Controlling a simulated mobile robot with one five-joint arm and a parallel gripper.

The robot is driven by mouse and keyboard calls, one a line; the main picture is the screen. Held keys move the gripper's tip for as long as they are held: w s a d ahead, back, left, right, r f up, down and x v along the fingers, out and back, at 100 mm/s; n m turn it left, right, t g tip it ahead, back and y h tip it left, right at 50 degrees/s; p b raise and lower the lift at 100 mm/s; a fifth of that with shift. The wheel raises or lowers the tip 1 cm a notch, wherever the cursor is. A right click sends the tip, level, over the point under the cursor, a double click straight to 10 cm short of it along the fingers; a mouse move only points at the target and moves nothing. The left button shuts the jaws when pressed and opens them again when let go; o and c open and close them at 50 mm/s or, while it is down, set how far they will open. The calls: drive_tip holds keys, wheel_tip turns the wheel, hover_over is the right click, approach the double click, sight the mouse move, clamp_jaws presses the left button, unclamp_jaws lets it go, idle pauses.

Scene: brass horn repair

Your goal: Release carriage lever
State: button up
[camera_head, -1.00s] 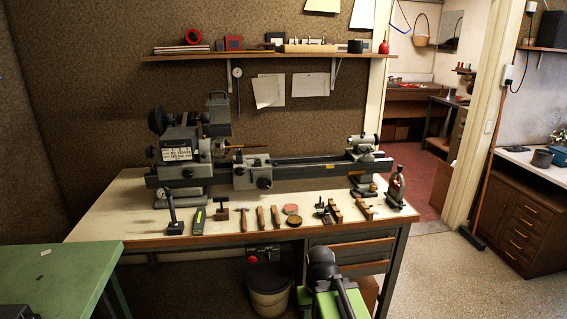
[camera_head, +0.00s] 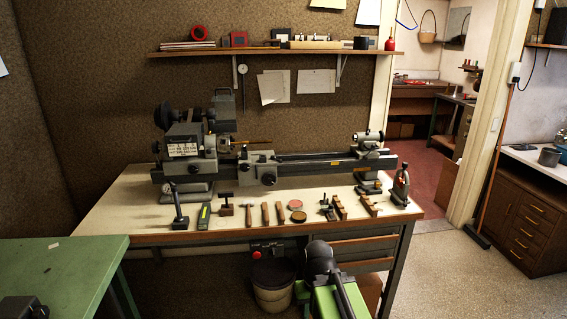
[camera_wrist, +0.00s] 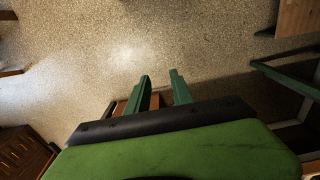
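The lathe (camera_head: 330,158) stands along the back of the cream-topped workbench (camera_head: 140,211). Its headstock (camera_head: 183,150) is at the left and its tailstock (camera_head: 368,147) at the right. The carriage (camera_head: 259,171) sits on the bed beside the headstock, with small knobs on its front; a lever is too small to tell. My gripper shows in the wrist view (camera_wrist: 160,90) with two green fingers apart and nothing between them. It is over the floor, away from the lathe. In the head view my arm is low, in front of the bench, and the fingers are not visible.
Hand tools, including a hammer (camera_head: 249,213), lie along the bench's front edge. A bucket (camera_head: 272,284) stands under the bench. A green table (camera_head: 70,265) is at the left. Open floor (camera_head: 450,275) lies at the right, before a wooden cabinet (camera_head: 523,217).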

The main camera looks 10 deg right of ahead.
wheel_tip(320, 180, up, 16)
drive_tip(key=p, duration=1.5)
drive_tip(key=shift+f, duration=0.25)
clamp_jaws()
drive_tip(key=shift+f, duration=0.3)
drive_tip(key=shift+d, duration=0.1)
